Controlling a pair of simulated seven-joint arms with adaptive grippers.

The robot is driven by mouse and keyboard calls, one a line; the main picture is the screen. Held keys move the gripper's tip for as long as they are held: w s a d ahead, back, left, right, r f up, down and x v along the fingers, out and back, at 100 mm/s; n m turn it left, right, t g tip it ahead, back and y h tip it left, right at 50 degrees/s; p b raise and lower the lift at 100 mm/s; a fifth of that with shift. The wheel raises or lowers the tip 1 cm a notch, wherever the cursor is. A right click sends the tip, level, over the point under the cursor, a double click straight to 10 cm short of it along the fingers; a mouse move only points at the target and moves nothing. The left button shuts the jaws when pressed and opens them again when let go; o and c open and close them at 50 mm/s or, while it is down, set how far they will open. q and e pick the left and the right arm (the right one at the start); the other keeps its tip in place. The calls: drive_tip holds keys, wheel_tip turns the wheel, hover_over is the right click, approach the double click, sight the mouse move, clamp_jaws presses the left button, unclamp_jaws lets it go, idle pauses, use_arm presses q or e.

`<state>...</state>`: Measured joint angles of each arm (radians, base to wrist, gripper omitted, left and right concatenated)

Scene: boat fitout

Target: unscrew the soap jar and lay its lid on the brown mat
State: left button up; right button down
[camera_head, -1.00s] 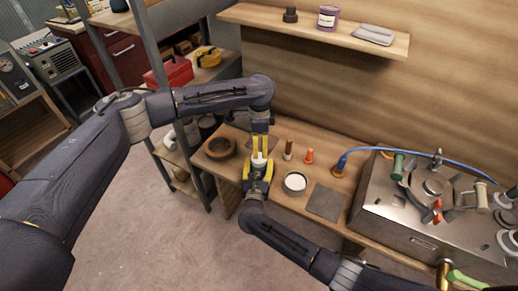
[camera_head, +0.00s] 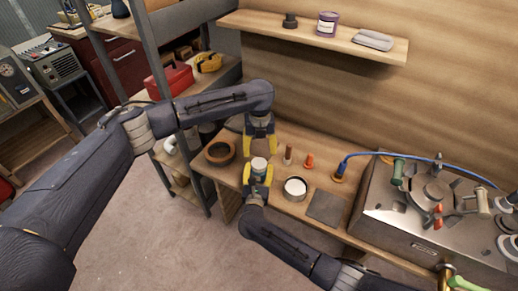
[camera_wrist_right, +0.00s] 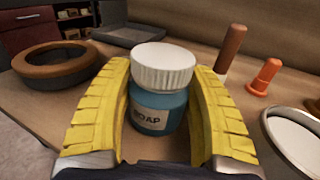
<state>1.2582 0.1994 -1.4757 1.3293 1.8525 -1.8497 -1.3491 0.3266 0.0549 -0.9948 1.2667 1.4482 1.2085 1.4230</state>
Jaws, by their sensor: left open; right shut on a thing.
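The soap jar (camera_wrist_right: 155,112) is blue with a "SOAP" label and stands upright, its white ribbed lid (camera_wrist_right: 163,66) on top. It also shows in the head view (camera_head: 258,172), partly hidden by my right gripper. My right gripper (camera_head: 257,184) is shut on the jar's body, one yellow finger on each side in the right wrist view. My left gripper (camera_head: 260,146) is open and empty, just above and behind the lid, with its fingers spread. A flat grey-brown mat (camera_head: 326,207) lies bare on the bench to the right.
A round white-topped tin (camera_head: 295,188) stands between jar and mat. A brown-handled tool (camera_head: 288,155) and an orange one (camera_head: 308,161) stand behind it. A brown ring (camera_head: 219,152) lies left. A dark tray (camera_wrist_right: 130,36) is behind the jar. A metal case (camera_head: 415,228) fills the right.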

sight(259, 163)
use_arm(q)
drive_tip(key=m, duration=0.7)
drive_tip(key=shift+m, duration=0.3)
drive_tip(key=m, duration=0.7)
drive_tip(key=shift+a+m, duration=0.1)
drive_tip(key=shift+m, duration=0.3)
drive_tip(key=shift+f, duration=4)
